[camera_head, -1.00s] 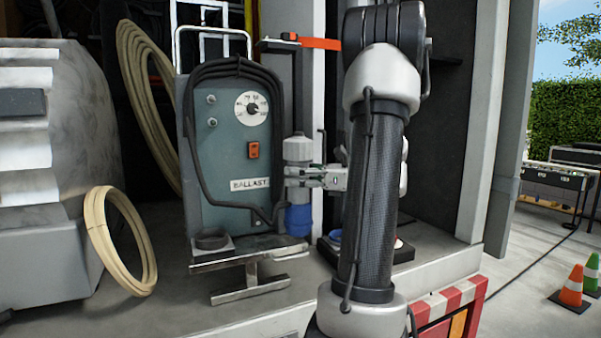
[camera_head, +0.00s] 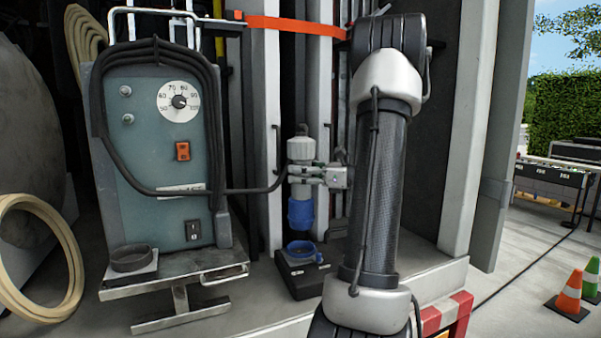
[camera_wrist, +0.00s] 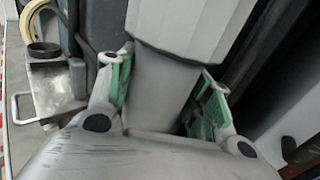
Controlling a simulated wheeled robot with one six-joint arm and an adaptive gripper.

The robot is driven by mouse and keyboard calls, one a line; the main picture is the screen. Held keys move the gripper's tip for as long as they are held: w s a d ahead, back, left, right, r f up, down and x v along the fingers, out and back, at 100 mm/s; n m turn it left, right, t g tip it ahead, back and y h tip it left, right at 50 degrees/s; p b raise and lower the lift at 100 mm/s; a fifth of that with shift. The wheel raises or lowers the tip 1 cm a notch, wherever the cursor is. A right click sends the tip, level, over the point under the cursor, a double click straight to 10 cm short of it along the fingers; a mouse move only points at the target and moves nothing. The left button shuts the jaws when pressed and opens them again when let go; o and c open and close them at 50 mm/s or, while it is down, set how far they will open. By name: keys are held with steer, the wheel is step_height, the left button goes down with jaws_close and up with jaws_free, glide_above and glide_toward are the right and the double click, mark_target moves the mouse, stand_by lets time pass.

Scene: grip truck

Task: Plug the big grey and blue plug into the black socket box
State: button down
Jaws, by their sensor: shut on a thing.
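The big plug (camera_head: 301,150) is upright, with a grey ribbed top, a grey body and a blue collar (camera_head: 301,214) at its lower end. My gripper (camera_head: 308,174) is shut on its grey body from the right. In the wrist view the green finger pads (camera_wrist: 160,95) lie on both sides of the grey body. The black socket box (camera_head: 304,272) stands on the truck bed below, with a round blue-rimmed socket (camera_head: 302,249) on top. The blue collar hangs just above this socket, with a small gap visible. The socket box is mostly hidden in the wrist view.
The ballast unit (camera_head: 150,140) stands to the left, with a black cable running from it to the plug. A metal shelf with a black ring holder (camera_head: 132,258) sits before it. White posts rise behind the plug.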

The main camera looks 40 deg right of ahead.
mark_target(301, 203)
steer(key=shift+f, duration=4.65)
stand_by(0.4)
steer(key=c, duration=0.5)
jaws_free()
steer(key=shift+c, duration=0.2)
steer(key=o, duration=0.3)
steer(key=shift+a+f, duration=0.1)
